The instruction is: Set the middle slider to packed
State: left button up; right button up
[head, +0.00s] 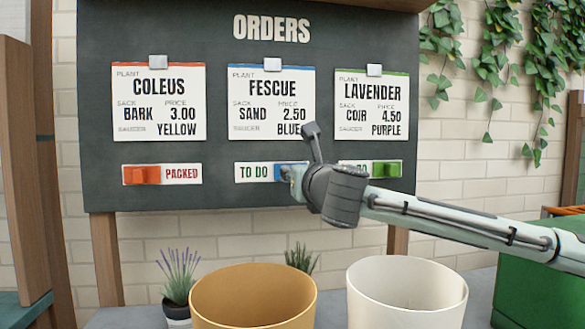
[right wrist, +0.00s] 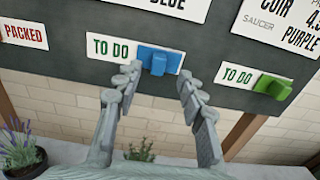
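The middle slider is a blue knob (right wrist: 158,59) on a white strip (head: 252,172) under the FESCUE card (head: 271,103). The knob sits at the right end of the strip, and TO DO shows to its left. In the head view the blue knob (head: 290,167) is partly hidden by my right gripper (head: 291,175). In the right wrist view my right gripper (right wrist: 160,75) is open, with one fingertip on each side of the knob's lower part. I cannot tell whether either finger touches it. My left gripper is not in view.
The orange slider (head: 142,174) is at left, showing PACKED. The green slider (head: 386,169) is at right, showing TO DO. Below the dark board (head: 215,200) stand a yellow pot (head: 253,300), a white pot (head: 405,300) and a lavender plant (head: 178,280).

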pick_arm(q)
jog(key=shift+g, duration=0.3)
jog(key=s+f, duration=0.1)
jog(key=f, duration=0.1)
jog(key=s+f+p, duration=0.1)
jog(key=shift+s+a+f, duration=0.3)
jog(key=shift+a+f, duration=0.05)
pick_arm(e)
jog(key=w+a, duration=0.1)
jog(key=w, duration=0.5)
jog(key=shift+w, duration=0.15)
jog(key=shift+a, duration=0.1)
grip_shut()
